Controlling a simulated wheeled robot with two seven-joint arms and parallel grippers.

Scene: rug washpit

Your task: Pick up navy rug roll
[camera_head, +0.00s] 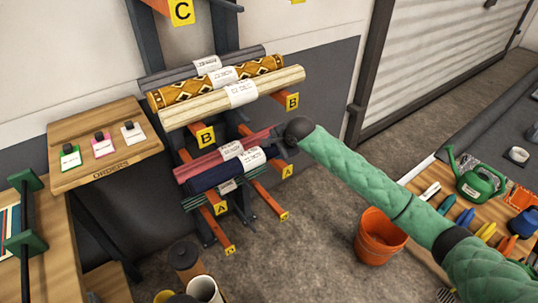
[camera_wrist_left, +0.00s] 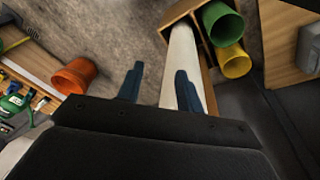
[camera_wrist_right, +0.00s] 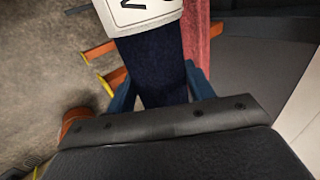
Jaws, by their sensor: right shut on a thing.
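The navy rug roll (camera_head: 213,177) lies on the orange A arms of the rack, in front of a red roll (camera_head: 205,163), and carries a white label (camera_head: 253,158). My right gripper (camera_head: 278,146) is at its right end. In the right wrist view the navy roll (camera_wrist_right: 157,65) runs between the blue fingers (camera_wrist_right: 160,92), which are shut on it. The label shows beyond them. My left gripper (camera_wrist_left: 160,85) is open. A pale tube (camera_wrist_left: 183,65) shows beyond its fingers, and I cannot tell how far off. The left gripper is outside the head view.
Cream (camera_head: 235,98), patterned (camera_head: 217,82) and grey rolls lie on the B arms above. An orders board (camera_head: 105,150) stands left. An orange bucket (camera_head: 380,237) is on the floor under my right arm. A tool table with a green watering can (camera_head: 480,183) is right.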

